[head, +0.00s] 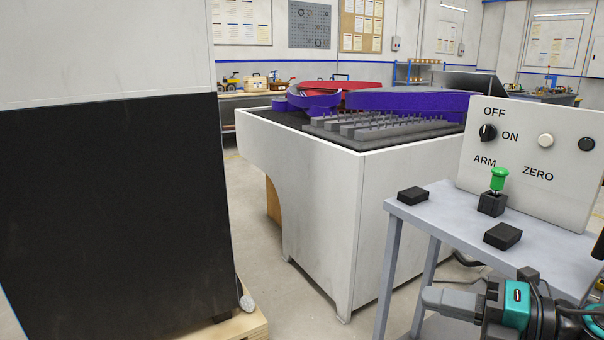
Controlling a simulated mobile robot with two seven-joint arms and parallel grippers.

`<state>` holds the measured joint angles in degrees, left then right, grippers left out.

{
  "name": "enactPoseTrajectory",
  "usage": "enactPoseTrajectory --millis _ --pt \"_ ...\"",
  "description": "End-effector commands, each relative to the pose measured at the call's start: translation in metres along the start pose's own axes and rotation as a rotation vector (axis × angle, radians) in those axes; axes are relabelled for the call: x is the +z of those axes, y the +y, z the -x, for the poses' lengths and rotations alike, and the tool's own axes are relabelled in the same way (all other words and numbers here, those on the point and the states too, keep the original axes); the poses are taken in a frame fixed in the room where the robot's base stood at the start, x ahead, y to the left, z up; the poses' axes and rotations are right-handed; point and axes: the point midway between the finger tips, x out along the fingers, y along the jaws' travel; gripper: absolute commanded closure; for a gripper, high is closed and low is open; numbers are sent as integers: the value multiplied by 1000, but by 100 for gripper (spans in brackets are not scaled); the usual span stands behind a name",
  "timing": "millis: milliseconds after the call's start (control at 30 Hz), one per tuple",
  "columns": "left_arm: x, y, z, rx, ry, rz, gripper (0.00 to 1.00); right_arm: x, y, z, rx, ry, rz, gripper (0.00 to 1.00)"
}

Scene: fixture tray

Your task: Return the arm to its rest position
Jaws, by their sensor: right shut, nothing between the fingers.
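My right arm shows at the lower right, with teal, black and grey parts and dark cables. My right gripper (527,280) is there, close to the front of the grey bench; it is shut with nothing between its fingers. Its fingertips are hard to make out. My left gripper is not in view.
The grey bench (436,205) carries a panel (540,150) with a knob and buttons, a green-topped plunger (498,180) and black blocks (502,236). Behind it stands a white table (320,190) with a grey pegged fixture (385,128). A large black-and-white block (115,200) fills the left.

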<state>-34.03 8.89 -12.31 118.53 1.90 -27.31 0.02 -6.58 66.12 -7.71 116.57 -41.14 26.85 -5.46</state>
Motion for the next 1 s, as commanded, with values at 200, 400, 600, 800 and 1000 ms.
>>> enactPoseTrajectory --millis 200,400,600,800,1000 --pt "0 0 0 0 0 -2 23 -20 -54 -16 164 -339 -629 100" --pt "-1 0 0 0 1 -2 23 -68 -125 -20 179 -623 -1210 100" --pt "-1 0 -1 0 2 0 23 -134 -174 -27 121 -808 -1670 100" --pt "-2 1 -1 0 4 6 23 -205 -197 -38 37 -920 -2047 100" --pt "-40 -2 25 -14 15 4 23 -189 -162 -23 39 -942 -2017 100"
